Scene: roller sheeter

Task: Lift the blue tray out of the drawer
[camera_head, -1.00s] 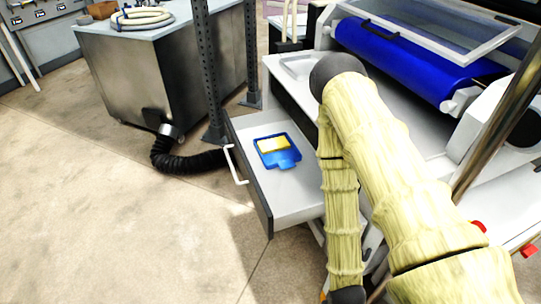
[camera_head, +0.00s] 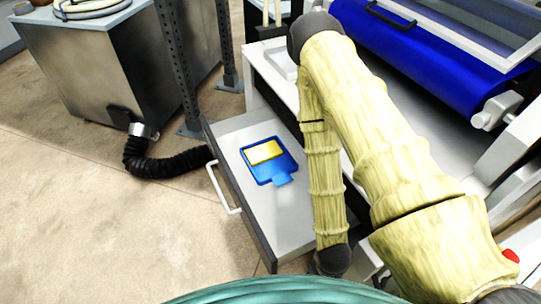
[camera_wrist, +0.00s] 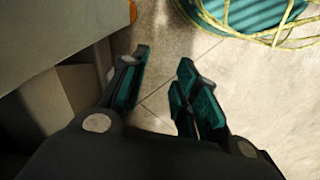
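In the head view the blue tray (camera_head: 257,174) lies flat in the open white drawer (camera_head: 240,133), with a yellow block (camera_head: 264,152) in it. The tray's short blue tab points toward the bottom of the picture. The drawer has a white handle (camera_head: 221,190) on its front. In the wrist view my gripper (camera_wrist: 163,75) is open, with nothing between its fingers and the floor beneath it. The tray does not show in the wrist view. In the head view the gripper itself is hidden, and my arm stands to the right of the tray.
The machine with a blue roller (camera_head: 425,45) stands right of the drawer. A steel cabinet (camera_head: 85,65) with a black hose (camera_head: 165,165) and a perforated post (camera_head: 177,70) stand at the left.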

